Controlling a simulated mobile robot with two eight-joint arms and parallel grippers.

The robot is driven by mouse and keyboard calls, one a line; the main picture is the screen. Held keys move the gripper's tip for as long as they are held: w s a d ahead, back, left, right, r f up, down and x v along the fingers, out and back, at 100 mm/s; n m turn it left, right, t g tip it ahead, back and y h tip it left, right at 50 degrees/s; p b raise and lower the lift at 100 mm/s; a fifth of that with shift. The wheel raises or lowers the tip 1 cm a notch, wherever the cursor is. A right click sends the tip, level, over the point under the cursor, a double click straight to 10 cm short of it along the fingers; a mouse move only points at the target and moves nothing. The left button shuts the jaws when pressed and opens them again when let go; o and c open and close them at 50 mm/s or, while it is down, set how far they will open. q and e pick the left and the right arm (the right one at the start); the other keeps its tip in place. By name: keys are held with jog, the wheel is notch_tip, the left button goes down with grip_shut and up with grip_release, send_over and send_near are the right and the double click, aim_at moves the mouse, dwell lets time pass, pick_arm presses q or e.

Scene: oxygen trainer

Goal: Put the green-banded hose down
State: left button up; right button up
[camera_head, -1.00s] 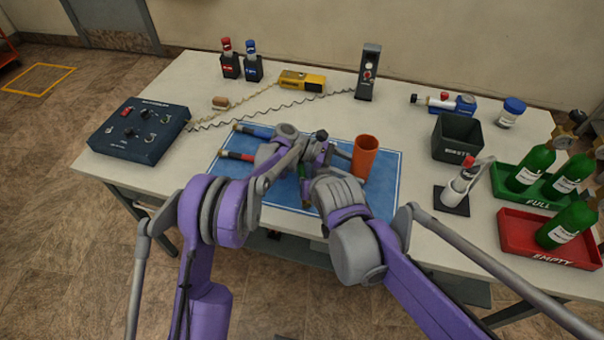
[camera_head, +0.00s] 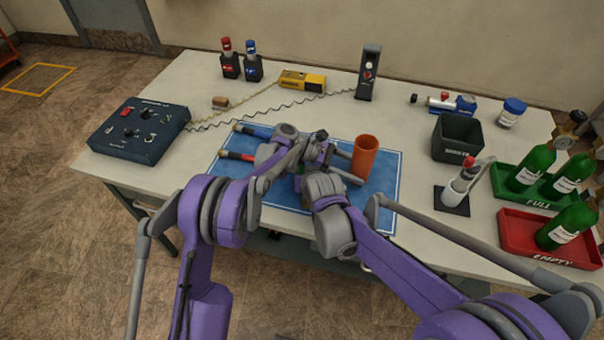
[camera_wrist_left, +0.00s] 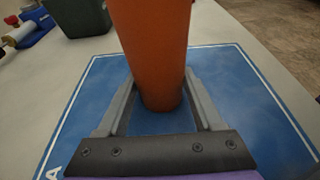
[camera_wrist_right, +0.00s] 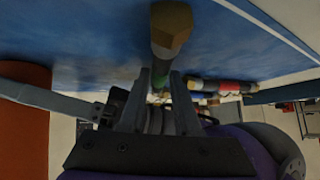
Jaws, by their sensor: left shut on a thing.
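The green-banded hose shows in the right wrist view, with a brass-coloured end (camera_wrist_right: 172,28) and a green band (camera_wrist_right: 160,78) between the fingertips of my right gripper (camera_wrist_right: 160,88). The fingers are close along both sides of it; I cannot tell whether they grip it. The blue mat (camera_head: 381,200) is close by; contact with it is unclear. In the head view my arms hide most of this hose. My left gripper (camera_wrist_left: 158,85) is shut on an orange cylinder (camera_head: 366,156), which stands upright on the mat and also shows in the left wrist view (camera_wrist_left: 152,45).
Blue-banded (camera_head: 256,133) and red-banded (camera_head: 238,156) hoses lie at the mat's left. A control box (camera_head: 140,130) is at the table's left. A dark bin (camera_head: 457,137), a small stand (camera_head: 455,192) and green (camera_head: 507,199) and red (camera_head: 520,226) trays are on the right.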

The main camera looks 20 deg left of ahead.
jog(key=shift+c, duration=0.2)
grip_shut()
jog(key=shift+r, duration=0.15)
jog(key=shift+r, duration=0.25)
jog(key=s, duration=3.2)
jog(key=shift+r, duration=0.4)
